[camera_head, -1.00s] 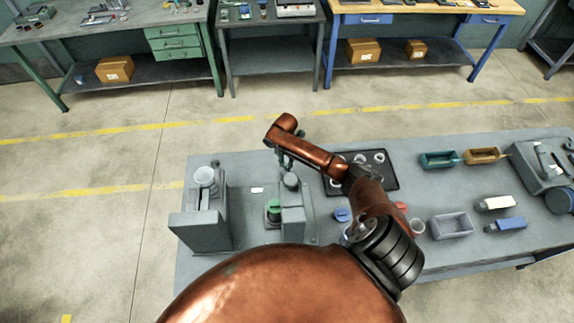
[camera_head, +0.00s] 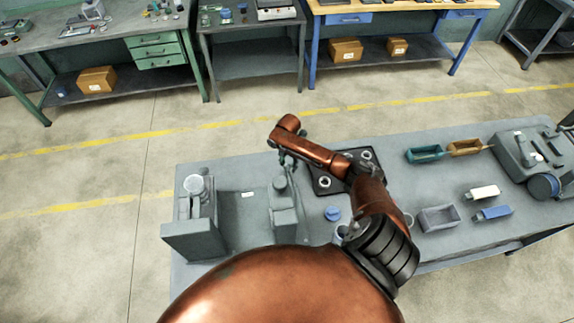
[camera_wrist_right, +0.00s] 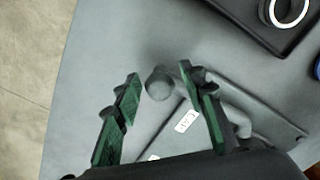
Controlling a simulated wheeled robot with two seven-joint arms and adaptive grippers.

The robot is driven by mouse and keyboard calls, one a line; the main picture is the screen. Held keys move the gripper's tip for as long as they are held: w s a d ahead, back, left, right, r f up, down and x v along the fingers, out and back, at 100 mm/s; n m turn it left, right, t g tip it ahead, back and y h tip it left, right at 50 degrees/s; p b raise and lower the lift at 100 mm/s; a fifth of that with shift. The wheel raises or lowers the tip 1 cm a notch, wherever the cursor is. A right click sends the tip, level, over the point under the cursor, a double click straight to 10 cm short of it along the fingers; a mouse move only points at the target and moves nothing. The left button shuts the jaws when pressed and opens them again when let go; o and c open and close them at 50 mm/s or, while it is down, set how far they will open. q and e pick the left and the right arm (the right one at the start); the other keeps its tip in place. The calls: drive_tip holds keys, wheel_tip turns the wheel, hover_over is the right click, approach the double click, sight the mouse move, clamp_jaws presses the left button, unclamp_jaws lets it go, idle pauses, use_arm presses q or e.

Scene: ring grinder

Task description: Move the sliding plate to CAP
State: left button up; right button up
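My right gripper (camera_head: 287,160) hangs over the grey device (camera_head: 284,208) in the middle of the bench. In the right wrist view, the right gripper (camera_wrist_right: 160,76) is open, its two green-faced fingers apart. A round dark grey knob (camera_wrist_right: 158,84) shows between the fingertips, with gaps on both sides; I cannot tell its depth. Behind the fingers lies a grey plate-like part with a white label (camera_wrist_right: 187,120), partly hidden, that seems to read CAP. I cannot tell where the sliding plate stands along its travel. My left gripper is not in view.
A grey machine (camera_head: 193,222) stands at the bench's left end. A black tray (camera_head: 322,187) with rings lies behind my right arm.

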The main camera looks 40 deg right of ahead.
drive_tip(key=shift+o, duration=0.3)
drive_tip(key=shift+a, duration=0.15)
wheel_tip(320, 180, up, 12)
idle(0.4)
